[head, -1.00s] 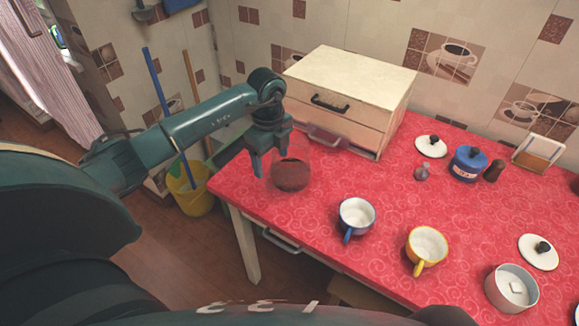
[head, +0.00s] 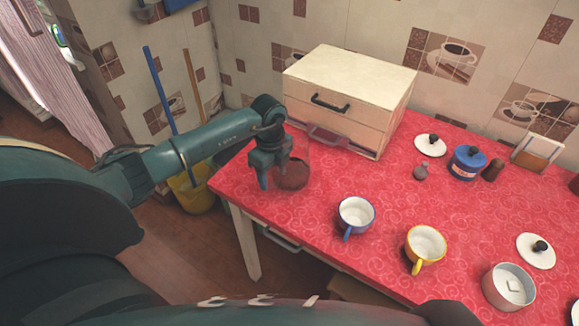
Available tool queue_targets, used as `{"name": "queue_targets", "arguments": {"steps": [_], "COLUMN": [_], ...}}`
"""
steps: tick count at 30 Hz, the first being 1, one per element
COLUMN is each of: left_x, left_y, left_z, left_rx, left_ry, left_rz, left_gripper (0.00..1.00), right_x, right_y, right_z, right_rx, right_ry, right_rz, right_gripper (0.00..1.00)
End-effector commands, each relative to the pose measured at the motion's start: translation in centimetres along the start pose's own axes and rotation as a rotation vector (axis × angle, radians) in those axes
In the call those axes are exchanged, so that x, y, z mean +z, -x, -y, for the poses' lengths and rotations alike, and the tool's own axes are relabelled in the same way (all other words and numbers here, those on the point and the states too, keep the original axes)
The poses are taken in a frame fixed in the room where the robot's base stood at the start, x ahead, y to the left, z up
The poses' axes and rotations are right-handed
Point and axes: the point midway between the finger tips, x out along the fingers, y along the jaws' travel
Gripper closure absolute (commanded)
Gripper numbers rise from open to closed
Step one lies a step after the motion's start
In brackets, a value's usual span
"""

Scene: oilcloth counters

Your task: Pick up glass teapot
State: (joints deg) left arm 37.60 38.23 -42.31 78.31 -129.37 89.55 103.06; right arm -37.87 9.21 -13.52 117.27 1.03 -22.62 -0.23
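The glass teapot (head: 293,175) stands upright on the red oilcloth near the table's left end. It is clear glass with dark reddish-brown contents, and its outline is faint. My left gripper (head: 274,172) points down at the teapot's left side. Its two fingers are apart, with one in front of the pot's upper left edge in the picture. I cannot tell whether a finger touches the glass or whether the handle lies between the fingers. My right gripper is out of view.
A cream drawer box (head: 345,100) stands close behind the teapot. A blue mug (head: 356,215) and a yellow mug (head: 426,245) stand to the right in front. A blue pot (head: 467,163) and white lid (head: 430,145) are farther right. A yellow bucket (head: 195,195) is on the floor.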

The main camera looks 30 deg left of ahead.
Motion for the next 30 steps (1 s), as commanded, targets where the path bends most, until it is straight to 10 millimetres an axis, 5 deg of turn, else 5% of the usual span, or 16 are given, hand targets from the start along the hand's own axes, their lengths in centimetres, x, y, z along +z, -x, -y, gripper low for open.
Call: {"name": "queue_targets", "arguments": {"steps": [19, 30], "left_x": [0.02, 0.04], "left_y": [0.05, 0.4], "left_z": [-0.01, 0.16], "left_rx": [0.0, -0.006], "left_ry": [0.0, 0.0], "left_rz": [0.0, 0.0], "left_gripper": [0.99, 1.0], "right_x": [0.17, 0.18], "right_y": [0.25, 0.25], "right_z": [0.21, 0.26], "right_rx": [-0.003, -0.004], "right_ry": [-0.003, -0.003], "right_rz": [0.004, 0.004], "right_gripper": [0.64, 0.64]}}
